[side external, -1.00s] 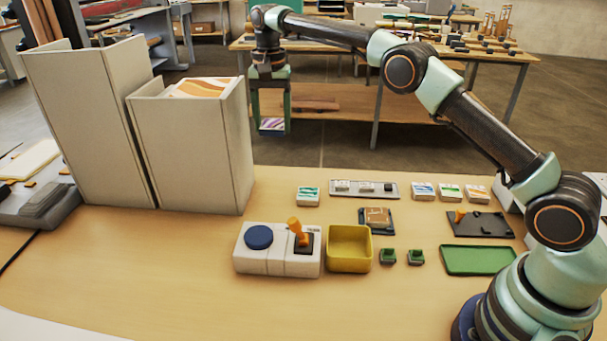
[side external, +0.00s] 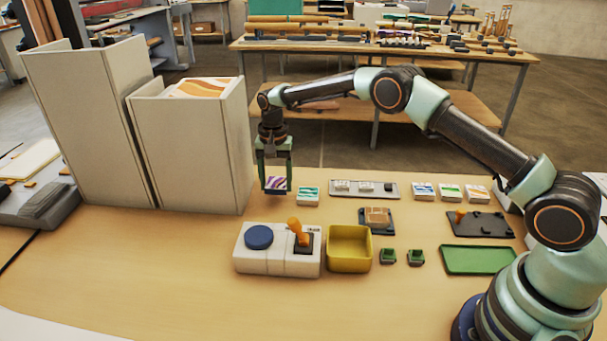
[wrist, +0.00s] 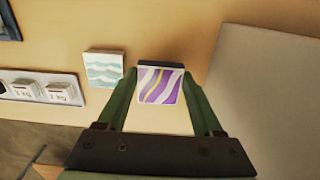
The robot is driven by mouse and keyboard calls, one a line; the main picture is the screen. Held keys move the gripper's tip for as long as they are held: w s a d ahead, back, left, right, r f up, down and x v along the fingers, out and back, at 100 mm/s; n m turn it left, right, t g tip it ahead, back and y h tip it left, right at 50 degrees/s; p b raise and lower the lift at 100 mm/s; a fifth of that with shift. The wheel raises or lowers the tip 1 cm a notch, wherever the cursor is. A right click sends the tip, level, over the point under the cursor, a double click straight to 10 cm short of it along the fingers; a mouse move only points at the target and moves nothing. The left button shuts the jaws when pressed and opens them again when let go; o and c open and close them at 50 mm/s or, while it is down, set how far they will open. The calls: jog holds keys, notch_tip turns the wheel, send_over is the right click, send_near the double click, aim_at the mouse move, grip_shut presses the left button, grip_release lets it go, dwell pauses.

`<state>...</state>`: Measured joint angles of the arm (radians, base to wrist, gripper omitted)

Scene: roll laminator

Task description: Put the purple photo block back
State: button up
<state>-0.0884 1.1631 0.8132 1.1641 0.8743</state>
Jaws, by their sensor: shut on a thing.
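The purple photo block (side external: 276,184), with white and yellow wavy stripes, is between the fingers of my gripper (side external: 275,183), which is shut on it. In the side external view it is at table height or just above, left of the teal photo block (side external: 308,196); I cannot tell whether it touches the table. In the wrist view the purple block (wrist: 160,85) sits between the green fingertips of my gripper (wrist: 164,90). The teal wavy block (wrist: 104,69) is beside it to the left, with a gap.
A tall beige bin (side external: 195,150) stands close to the left of my gripper. A grey tray with white pieces (side external: 395,194) lies right of the teal block. More photo blocks (side external: 450,192) stand further right. The control box (side external: 275,262) and yellow bin (side external: 349,263) are nearer the camera.

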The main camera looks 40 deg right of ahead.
aim_at(276, 185)
jog(key=shift+f, duration=1.4)
jog(key=o, duration=1.2)
jog(key=shift+f, duration=0.15)
